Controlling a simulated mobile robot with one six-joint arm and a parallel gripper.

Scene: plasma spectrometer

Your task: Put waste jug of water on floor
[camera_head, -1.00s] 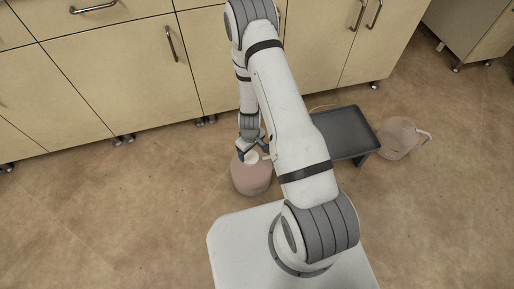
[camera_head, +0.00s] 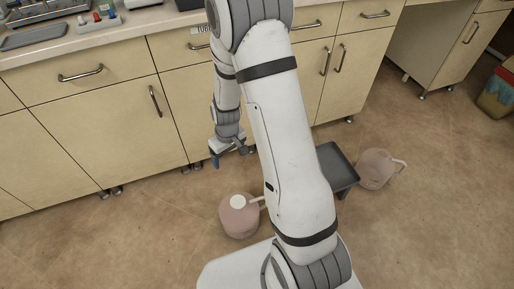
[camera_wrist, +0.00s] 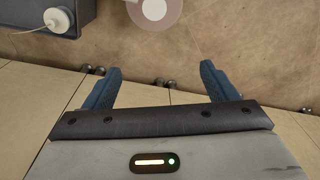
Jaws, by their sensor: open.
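A pinkish, translucent jug (camera_head: 238,222) with a white cap and a side handle stands upright on the floor, in front of my base. Its top also shows at the upper edge of the wrist view (camera_wrist: 172,15). A second pinkish jug (camera_head: 376,170) stands on the floor to the right, beside a dark grey stand (camera_head: 336,166). I cannot tell from labels which one is the waste jug. My gripper (camera_head: 228,157) is open and empty, above and behind the nearer jug and apart from it. Both blue fingers show in the wrist view (camera_wrist: 161,70) with nothing between them.
Beige cabinets (camera_head: 110,125) with metal handles line the back, under a counter (camera_head: 130,25) bearing lab items. A colourful bin (camera_head: 498,92) stands far right. The floor left of the nearer jug is clear.

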